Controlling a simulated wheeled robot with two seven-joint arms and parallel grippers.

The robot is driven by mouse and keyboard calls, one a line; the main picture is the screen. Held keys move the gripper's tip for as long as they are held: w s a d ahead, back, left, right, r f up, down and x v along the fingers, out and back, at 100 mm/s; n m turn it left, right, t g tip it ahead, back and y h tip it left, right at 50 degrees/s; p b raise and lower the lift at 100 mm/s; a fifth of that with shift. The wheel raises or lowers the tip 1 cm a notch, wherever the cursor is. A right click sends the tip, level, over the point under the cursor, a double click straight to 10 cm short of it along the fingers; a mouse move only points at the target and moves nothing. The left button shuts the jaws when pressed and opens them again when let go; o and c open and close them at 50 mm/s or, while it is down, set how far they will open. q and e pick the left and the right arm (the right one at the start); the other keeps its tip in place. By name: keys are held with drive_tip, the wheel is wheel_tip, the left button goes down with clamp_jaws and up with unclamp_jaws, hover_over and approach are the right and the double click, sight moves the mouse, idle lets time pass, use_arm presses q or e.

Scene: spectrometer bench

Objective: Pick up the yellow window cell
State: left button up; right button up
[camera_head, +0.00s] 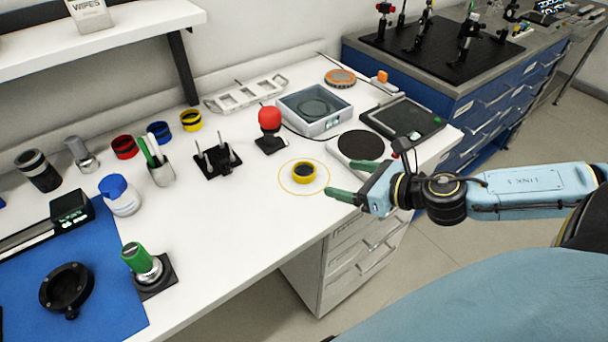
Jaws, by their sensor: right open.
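The yellow window cell (304,173) is a short yellow ring with a dark centre. It lies flat on the white bench near its front edge, inside a thin yellow circle marked on the top. My right gripper (347,180) comes in from the right and is open, with its two green fingers spread. Its fingertips are just right of the cell and apart from it, and nothing is between them. A second yellow ring (191,120) stands at the back of the bench beside a blue one. My left gripper is not in view.
A red-knobbed device (270,127) stands behind the cell, and a black post holder (215,160) is to its left. A dark round pad (361,145) and a grey box (315,107) lie behind right. The bench left of the cell, along the front, is clear up to the green-knobbed piece (140,259).

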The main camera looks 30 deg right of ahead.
drive_tip(key=b, duration=0.1)
approach(306, 171)
drive_tip(key=shift+w+a+f, duration=0.1)
drive_tip(key=shift+w+a, duration=0.1)
drive_tip(key=shift+w, duration=0.4)
drive_tip(key=shift+w+a+f, duration=0.1)
drive_tip(key=shift+w+a, duration=0.1)
drive_tip(key=shift+w, duration=0.35)
drive_tip(key=shift+f+x, duration=0.1)
drive_tip(key=shift+x, duration=1.55)
drive_tip(key=shift+f+x, duration=0.15)
drive_tip(key=shift+x, duration=1.55)
drive_tip(key=shift+s, duration=0.1)
drive_tip(key=shift+d+r, duration=0.1)
drive_tip(key=c, duration=1.1)
drive_tip(key=shift+c, duration=0.4)
drive_tip(key=shift+r, duration=0.1)
